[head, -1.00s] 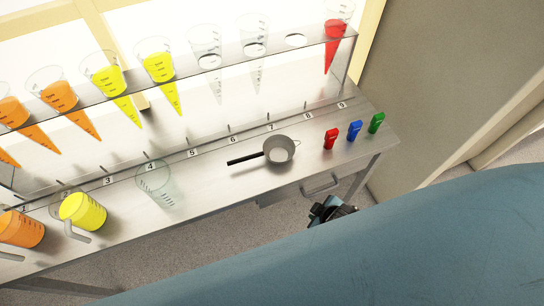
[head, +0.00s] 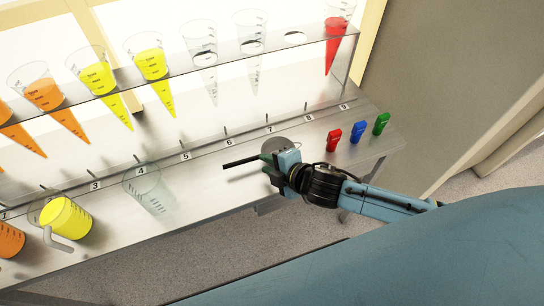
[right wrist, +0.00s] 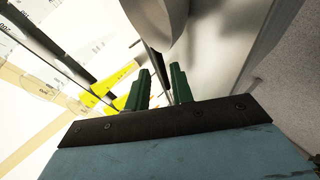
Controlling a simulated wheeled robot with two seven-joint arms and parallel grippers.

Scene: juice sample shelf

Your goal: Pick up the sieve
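The sieve (head: 240,162) lies on the steel table, its black handle pointing left and its grey bowl (head: 272,144) partly hidden behind my right gripper (head: 268,172). In the right wrist view, the two green fingers of my right gripper (right wrist: 160,88) stand apart, open. A pale rounded form, likely the sieve bowl (right wrist: 162,22), shows just beyond the fingertips. A dark bar, likely the handle, shows near the gap; I cannot tell whether it lies between the fingers. My left gripper is not in view.
Red (head: 334,140), blue (head: 358,132) and green (head: 381,123) clips stand right of the sieve. An empty clear jug (head: 143,182) and a yellow-filled jug (head: 66,217) stand left.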

